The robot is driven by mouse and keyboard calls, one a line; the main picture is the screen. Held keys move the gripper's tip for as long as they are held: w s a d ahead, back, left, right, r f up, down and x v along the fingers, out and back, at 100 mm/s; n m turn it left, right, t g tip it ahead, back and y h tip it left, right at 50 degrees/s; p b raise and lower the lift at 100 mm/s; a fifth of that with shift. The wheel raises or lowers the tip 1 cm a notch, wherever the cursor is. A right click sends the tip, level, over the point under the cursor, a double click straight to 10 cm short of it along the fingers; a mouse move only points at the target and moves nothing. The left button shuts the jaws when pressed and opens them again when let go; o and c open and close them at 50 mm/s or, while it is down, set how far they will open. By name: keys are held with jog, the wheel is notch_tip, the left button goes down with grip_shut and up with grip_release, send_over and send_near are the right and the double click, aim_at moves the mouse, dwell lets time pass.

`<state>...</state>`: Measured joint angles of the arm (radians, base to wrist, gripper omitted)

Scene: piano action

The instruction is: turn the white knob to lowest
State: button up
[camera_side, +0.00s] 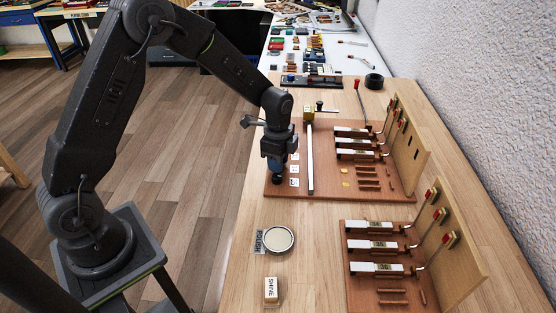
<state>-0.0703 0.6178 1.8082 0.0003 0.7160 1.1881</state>
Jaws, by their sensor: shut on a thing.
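The reddish-brown piano-action board (330,191) lies on the bench. My gripper (278,178) points down at the left edge of this board, low over it. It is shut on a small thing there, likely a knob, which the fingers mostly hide. I cannot make out the white knob or its setting. Several small white label squares (294,169) sit in a column just right of the gripper.
White key-like parts (355,142) lie farther right. A second board (375,285), a round tin (279,239) and a SHINE block (271,289) are nearer.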

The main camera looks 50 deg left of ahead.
jog(key=n, duration=1.2)
jog(key=shift+n, duration=0.3)
dwell(0.4)
jog(key=o, duration=0.9)
jog(key=shift+o, duration=0.2)
notch_tip(320, 180, up, 14)
